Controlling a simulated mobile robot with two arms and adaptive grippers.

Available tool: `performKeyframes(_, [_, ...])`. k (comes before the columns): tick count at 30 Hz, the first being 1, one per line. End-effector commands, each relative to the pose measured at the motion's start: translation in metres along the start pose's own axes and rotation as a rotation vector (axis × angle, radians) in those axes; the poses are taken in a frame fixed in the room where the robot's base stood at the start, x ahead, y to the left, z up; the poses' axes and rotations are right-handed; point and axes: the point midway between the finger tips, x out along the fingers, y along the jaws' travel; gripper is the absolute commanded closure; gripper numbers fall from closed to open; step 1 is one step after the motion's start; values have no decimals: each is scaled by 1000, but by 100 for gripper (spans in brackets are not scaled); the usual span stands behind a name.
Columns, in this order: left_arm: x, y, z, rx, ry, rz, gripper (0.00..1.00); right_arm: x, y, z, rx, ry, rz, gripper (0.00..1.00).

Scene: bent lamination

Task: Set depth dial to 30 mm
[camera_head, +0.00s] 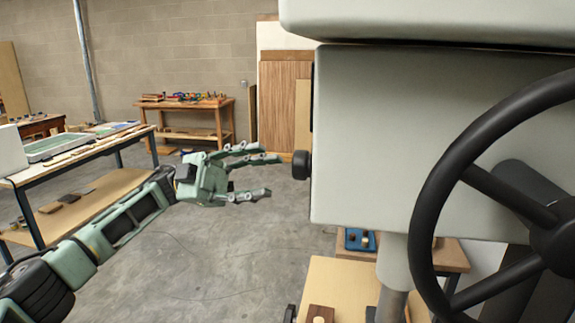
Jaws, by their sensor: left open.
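A black round knob (301,164) sticks out from the left side of the large grey machine housing (365,150). I cannot read any depth scale or number on it from here. My left gripper (272,176) is green and grey, reaches in from the left and is open and empty. Its fingers point right towards the knob. The fingertips appear a short way left of the knob, with the upper finger almost level with it. Whether they touch in depth cannot be told, but a small gap shows. My right gripper is not in view.
A large black handwheel (450,170) fills the right side. Below the housing are a grey column (392,275) and a wooden table (340,285) with a small wood block (320,314). A workbench (75,160) stands at left. The floor (220,255) under my left arm is clear.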

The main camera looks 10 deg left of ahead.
Motion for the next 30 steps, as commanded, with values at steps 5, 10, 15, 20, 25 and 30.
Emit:
performKeyframes(5, [6,3,-29,0,24,97,56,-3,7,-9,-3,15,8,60])
performKeyframes(10, [28,4,-32,-2,27,101,56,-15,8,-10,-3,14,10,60])
performKeyframes(15, [56,6,-33,-1,27,98,56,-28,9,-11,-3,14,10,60])
performKeyframes(20, [74,8,-32,1,26,95,56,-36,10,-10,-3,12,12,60])
performKeyframes(25, [81,10,-30,1,25,94,56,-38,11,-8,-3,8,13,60])
performKeyframes(30, [81,11,-30,1,24,94,56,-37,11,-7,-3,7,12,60])
